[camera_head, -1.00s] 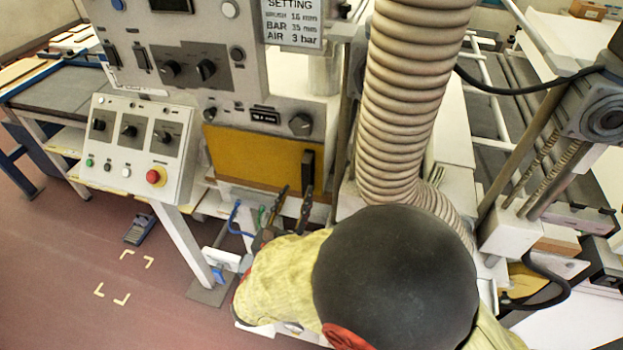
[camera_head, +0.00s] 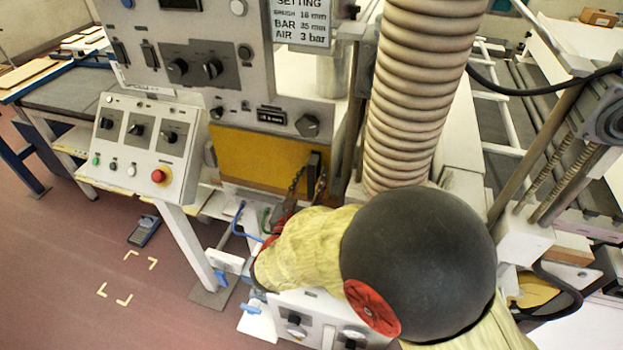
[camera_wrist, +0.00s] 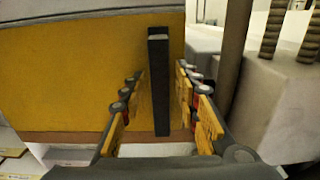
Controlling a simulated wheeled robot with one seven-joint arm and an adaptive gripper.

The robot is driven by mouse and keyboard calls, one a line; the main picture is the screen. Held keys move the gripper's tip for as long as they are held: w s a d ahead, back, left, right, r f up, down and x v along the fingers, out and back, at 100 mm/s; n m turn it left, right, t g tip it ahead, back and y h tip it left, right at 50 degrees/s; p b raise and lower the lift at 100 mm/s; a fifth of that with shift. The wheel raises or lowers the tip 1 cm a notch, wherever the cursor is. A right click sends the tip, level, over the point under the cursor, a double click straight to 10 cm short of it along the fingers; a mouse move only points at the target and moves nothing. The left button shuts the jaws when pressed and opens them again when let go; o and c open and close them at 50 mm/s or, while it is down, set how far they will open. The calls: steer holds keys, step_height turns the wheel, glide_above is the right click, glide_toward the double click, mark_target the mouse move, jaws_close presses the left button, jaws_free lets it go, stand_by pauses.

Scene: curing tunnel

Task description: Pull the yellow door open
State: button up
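The yellow door (camera_head: 240,155) is a flat panel under the control cabinet and looks shut. Its black upright bar handle (camera_head: 314,163) is near its right edge. In the wrist view the yellow door (camera_wrist: 70,75) fills the left and middle, with the black handle (camera_wrist: 159,90) standing upright in the centre. My gripper (camera_wrist: 160,78) is open, with one finger left of the handle and one right; gaps show on both sides. In the head view my gripper (camera_head: 308,182) reaches up to the handle from below, and my arm hides part of the area beneath the door.
A ribbed hose (camera_head: 412,100) hangs close to the right of the handle. A sloped control box (camera_head: 140,145) with a red button stands left of the door. Blue tubing (camera_head: 238,220) runs below the door.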

jaws_close()
stand_by(0.7)
